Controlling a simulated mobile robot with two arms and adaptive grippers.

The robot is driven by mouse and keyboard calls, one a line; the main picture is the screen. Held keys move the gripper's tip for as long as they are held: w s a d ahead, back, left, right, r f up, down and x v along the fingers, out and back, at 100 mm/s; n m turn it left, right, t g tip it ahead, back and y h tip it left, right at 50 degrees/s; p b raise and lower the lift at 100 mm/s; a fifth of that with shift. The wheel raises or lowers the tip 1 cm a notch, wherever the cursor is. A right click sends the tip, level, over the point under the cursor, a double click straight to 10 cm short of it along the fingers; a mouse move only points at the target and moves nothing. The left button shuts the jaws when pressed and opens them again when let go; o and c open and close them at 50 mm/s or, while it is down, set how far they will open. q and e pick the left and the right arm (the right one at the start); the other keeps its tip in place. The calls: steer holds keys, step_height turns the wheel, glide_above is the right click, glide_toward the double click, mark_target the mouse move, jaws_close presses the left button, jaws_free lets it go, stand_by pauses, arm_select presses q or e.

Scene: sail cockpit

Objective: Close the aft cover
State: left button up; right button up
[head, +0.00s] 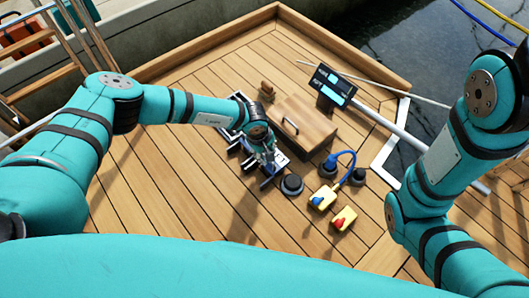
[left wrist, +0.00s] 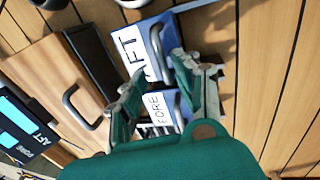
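The aft cover (left wrist: 133,45) is a white panel lettered AFT with a blue edge and a grey handle, seen in the left wrist view. A similar panel lettered FORE (left wrist: 155,102) lies just below it there. My left gripper (head: 268,160) is over these small panels beside the wooden box in the head view. In the left wrist view its two fingers (left wrist: 158,78) stand apart with a gap between them, in front of both panels. They partly hide the panels, and I cannot tell whether they touch. My right gripper is out of view.
The wooden box (head: 305,125) with a handle stands just right of the panels. A display (head: 333,86) on a pole is behind it. A round black fitting (head: 291,185) and yellow boxes (head: 322,197) (head: 343,218) sit in front. The planked deck at left is clear.

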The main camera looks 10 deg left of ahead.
arm_select(q)
step_height(320, 180, up, 12)
steer(key=s+a, duration=0.1)
steer(key=s, duration=0.1)
steer(key=shift+a, duration=0.25)
steer(key=shift+f, duration=0.1)
stand_by(0.5)
